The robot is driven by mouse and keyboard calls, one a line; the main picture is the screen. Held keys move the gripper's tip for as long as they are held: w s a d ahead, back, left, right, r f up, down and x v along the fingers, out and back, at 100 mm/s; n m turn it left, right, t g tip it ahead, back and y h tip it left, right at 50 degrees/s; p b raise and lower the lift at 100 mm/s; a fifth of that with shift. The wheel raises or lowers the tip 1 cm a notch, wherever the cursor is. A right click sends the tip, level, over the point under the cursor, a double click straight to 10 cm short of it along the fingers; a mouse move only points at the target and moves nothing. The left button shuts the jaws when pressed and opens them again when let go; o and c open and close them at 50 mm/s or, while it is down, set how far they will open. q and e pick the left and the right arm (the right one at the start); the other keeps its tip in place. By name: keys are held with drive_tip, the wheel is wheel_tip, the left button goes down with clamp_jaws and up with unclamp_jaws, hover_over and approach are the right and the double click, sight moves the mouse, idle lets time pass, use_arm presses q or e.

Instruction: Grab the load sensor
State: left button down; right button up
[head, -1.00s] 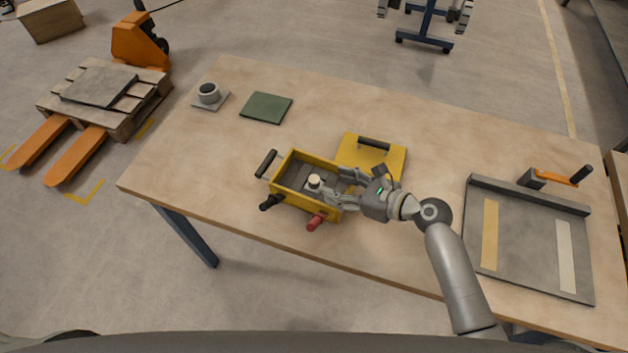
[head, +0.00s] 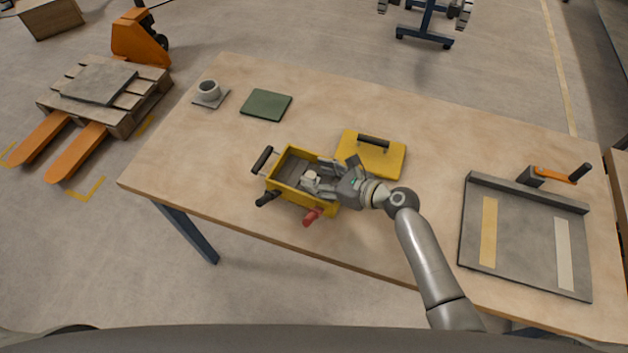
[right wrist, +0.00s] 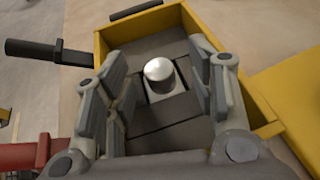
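The load sensor appears to be the small pale round-topped piece (head: 312,176) inside the open yellow box (head: 328,207). In the right wrist view its domed top (right wrist: 159,70) stands on a light square block over the grey box floor. My right gripper (head: 320,177) reaches into the box from the right. In the right wrist view its fingers (right wrist: 158,88) are spread, one on each side of the sensor, with visible gaps on both sides. The fingers partly hide the sensor in the head view. My left gripper is not in view.
The box has dark handles (head: 262,160) and a red one (head: 312,217). A yellow lid (head: 385,160) lies behind it. A green pad (head: 266,105), a grey cup-like piece (head: 209,89) and a grey tray (head: 525,258) with an orange-levered clamp (head: 556,178) are also on the table.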

drive_tip(key=shift+s+f, duration=0.35)
drive_tip(key=shift+f, duration=0.4)
clamp_jaws()
drive_tip(key=shift+r, duration=0.15)
drive_tip(key=shift+w+r, duration=0.1)
drive_tip(key=shift+r, duration=0.2)
wheel_tip(320, 180, up, 2)
drive_tip(key=shift+w+d+r, duration=0.1)
drive_tip(key=s+r, duration=0.1)
drive_tip(key=r, duration=0.1)
drive_tip(key=s+a+r, duration=0.1)
drive_tip(key=s+r, duration=0.1)
drive_tip(key=s+a+r+p, duration=0.1)
drive_tip(key=r, duration=0.2)
drive_tip(key=shift+s+a, duration=0.1)
drive_tip(key=shift+s, duration=0.3)
drive_tip(key=s+a+r, duration=0.3)
drive_tip(key=s, duration=0.5)
drive_tip(key=shift+r, duration=0.3)
drive_tip(key=shift+a, duration=0.1)
drive_tip(key=o, duration=0.8)
unclamp_jaws()
